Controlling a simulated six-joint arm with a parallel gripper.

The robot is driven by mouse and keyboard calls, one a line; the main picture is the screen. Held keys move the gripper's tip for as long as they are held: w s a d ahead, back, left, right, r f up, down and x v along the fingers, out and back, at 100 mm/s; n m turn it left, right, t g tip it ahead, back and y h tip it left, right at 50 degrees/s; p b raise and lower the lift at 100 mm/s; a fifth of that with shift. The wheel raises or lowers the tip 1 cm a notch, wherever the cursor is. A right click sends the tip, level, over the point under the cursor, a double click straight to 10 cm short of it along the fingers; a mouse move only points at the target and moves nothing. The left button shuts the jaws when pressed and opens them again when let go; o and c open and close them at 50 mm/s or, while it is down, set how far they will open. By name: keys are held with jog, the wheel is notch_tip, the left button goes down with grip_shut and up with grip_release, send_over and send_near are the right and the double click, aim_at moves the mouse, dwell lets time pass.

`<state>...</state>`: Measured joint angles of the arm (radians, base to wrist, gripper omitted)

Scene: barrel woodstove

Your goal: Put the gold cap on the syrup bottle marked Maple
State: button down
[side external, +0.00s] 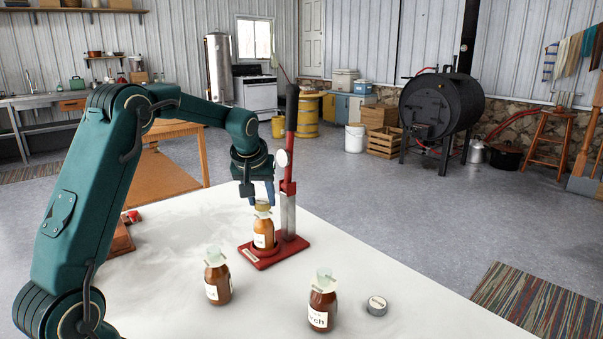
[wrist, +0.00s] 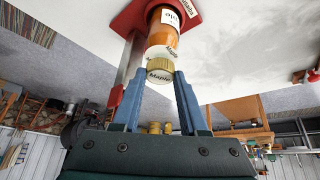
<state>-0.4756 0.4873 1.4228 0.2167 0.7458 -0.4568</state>
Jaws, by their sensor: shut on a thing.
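In the side view my gripper (side external: 261,199) points down, shut on the gold cap (side external: 262,206). The amber syrup bottle (side external: 263,235) stands upright on the red press base directly below it. In the wrist view the bottle (wrist: 161,28) has a white neck band reading Maple, lined up with the cap. I cannot tell whether the cap touches the neck or sits just above it.
The red press (side external: 289,190) with its tall column and lever stands close to the right of my gripper. Two other amber bottles, one at front left (side external: 218,282) and one at front right (side external: 322,303), stand on the white table. A silvery round cap (side external: 377,305) lies at right.

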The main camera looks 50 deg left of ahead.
jog(key=shift+f, duration=0.2)
dwell(0.6)
jog(key=shift+c, duration=1.8)
grip_release()
jog(key=shift+o, duration=0.3)
jog(key=shift+o, duration=1.3)
jog(key=shift+r, duration=0.15)
jog(key=v, duration=0.7)
